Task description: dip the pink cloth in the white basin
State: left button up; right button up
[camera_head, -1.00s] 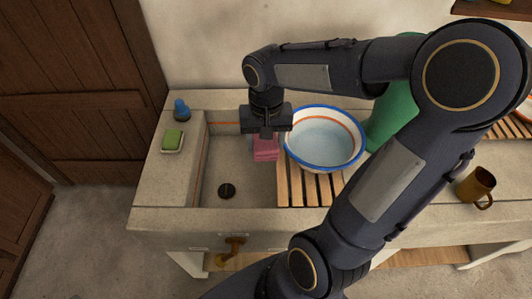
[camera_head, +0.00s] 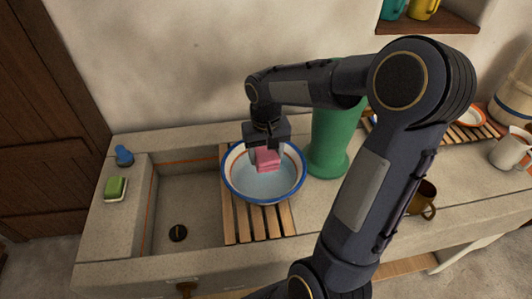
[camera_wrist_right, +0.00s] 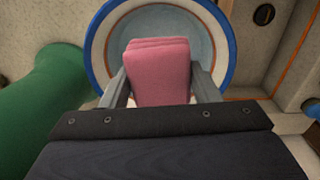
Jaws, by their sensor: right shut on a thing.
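The pink cloth (camera_head: 267,158) is a folded block held between the fingers of my right gripper (camera_head: 266,150). It also shows in the right wrist view (camera_wrist_right: 158,72), between the two grey fingers (camera_wrist_right: 160,90). The white basin (camera_head: 232,187) has a blue rim and an orange line inside, and holds pale water. It stands on a wooden slatted rack (camera_head: 248,226). The cloth is over the basin in both views; whether it touches the water I cannot tell. My left gripper is not in view.
A stone sink (camera_head: 195,195) with a dark drain lies left of the basin. A green soap (camera_head: 116,187) and a blue object (camera_head: 124,156) sit on its left edge. A tall green vessel (camera_head: 330,145) stands close right of the basin. A brown mug (camera_head: 422,197) is further right.

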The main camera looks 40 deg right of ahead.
jog(key=shift+f+b, duration=4.7)
jog(key=shift+f, duration=1.45)
jog(key=shift+f+b, duration=0.5)
jog(key=shift+f, duration=0.15)
jog(key=shift+r, duration=0.15)
notch_tip(320, 180, up, 12)
jog(key=p, duration=1)
jog(key=shift+r, duration=0.15)
jog(key=shift+s+a, duration=0.1)
